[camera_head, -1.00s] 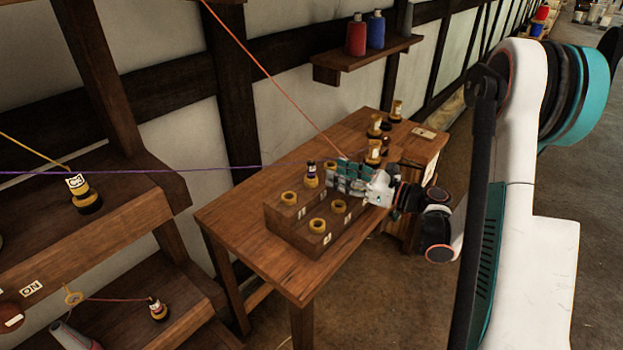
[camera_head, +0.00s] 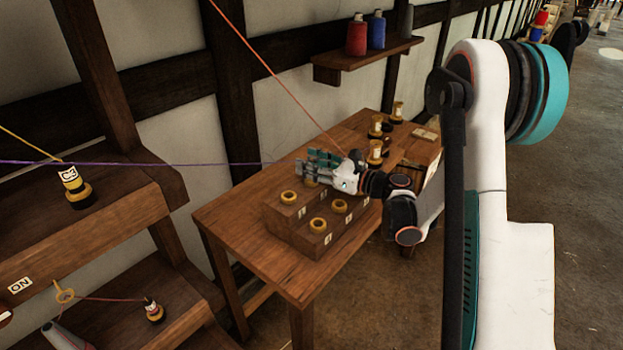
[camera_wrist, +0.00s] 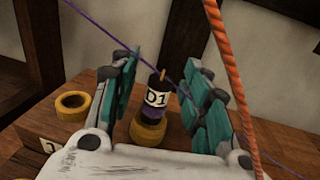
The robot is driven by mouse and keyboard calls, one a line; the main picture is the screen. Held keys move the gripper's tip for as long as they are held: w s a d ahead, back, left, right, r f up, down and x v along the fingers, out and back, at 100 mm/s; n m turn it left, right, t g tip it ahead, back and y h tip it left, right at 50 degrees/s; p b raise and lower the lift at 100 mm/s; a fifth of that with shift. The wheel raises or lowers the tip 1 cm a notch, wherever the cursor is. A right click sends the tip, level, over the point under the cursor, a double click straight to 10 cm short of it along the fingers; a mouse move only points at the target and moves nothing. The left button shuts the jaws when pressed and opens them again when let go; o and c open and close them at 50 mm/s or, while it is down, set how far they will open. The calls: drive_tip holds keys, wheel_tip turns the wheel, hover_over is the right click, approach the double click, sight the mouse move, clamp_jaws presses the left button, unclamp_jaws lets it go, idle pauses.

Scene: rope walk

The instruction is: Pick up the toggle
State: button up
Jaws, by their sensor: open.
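The toggle (camera_wrist: 155,98) is a small dark peg with a white "D1" label and a purple band. It stands upright in a yellow ring (camera_wrist: 147,131) on a wooden block (camera_head: 322,238), with a purple cord (camera_wrist: 104,31) running by its top. My gripper (camera_wrist: 165,75) is open, its teal-padded fingers on either side of the toggle, with visible gaps. In the head view, my gripper (camera_head: 320,164) is over the back of the block and its fingers hide the toggle.
The block has several empty yellow rings (camera_head: 318,224). An orange cord (camera_wrist: 232,80) crosses close to the right finger. Several labelled pegs (camera_head: 375,152) stand at the table's far end. The table's left part (camera_head: 236,217) is clear.

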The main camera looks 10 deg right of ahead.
drive_tip(key=shift+c, duration=0.6)
clamp_jaws()
drive_tip(key=shift+r, duration=0.15)
